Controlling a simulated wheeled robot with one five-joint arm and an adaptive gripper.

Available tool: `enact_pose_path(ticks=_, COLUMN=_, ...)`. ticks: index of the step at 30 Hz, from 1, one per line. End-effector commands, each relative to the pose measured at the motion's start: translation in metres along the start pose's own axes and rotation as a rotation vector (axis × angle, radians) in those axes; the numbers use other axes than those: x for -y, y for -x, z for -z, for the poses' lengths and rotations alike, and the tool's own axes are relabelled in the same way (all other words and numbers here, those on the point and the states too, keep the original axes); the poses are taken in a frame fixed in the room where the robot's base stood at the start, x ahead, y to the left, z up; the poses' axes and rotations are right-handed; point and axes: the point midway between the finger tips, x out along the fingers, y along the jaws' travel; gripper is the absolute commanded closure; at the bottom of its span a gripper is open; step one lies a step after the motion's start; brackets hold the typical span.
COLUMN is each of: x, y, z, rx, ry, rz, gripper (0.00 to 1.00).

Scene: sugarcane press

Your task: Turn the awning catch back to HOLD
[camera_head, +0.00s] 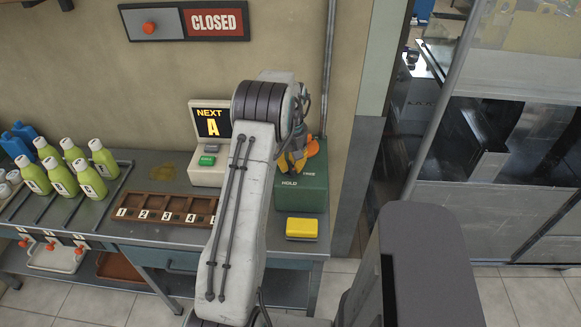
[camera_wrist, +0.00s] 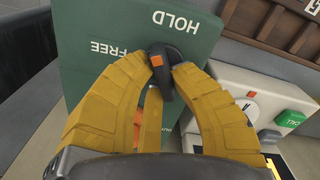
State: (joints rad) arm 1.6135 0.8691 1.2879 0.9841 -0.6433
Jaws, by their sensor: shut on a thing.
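The awning catch is a dark lever (camera_wrist: 168,78) with an orange mark, on a green box (camera_wrist: 90,75) lettered HOLD and FREE. In the wrist view the lettering is upside down, and the lever's marked end lies just below and between the two words. I cannot tell which word it is set to. My gripper (camera_wrist: 163,66) has its yellow fingers closed on the lever from both sides. In the head view my gripper (camera_head: 292,163) is over the top of the green box (camera_head: 312,195), and my arm and fingers hide the lever.
A yellow block (camera_head: 302,228) sits in front of the green box. A screen unit reading NEXT A (camera_head: 211,122) with a green button stands to the left. A numbered wooden tray (camera_head: 165,208) and several green bottles (camera_head: 75,165) are farther left. A pole (camera_head: 329,70) rises behind.

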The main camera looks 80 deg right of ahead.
Motion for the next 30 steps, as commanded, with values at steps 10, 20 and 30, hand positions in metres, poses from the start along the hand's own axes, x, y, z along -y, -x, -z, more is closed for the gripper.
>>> enact_pose_path(ticks=10, x=-0.0012, y=-0.002, z=-0.0022, rx=0.002, ry=-0.297, rz=0.001, gripper=1.0)
enact_pose_path(ticks=20, x=-0.0015, y=-0.0018, z=-0.0036, rx=0.003, ry=-0.479, rz=0.001, gripper=1.0)
enact_pose_path(ticks=30, x=-0.0016, y=-0.0017, z=-0.0042, rx=0.004, ry=-0.543, rz=0.002, gripper=1.0)
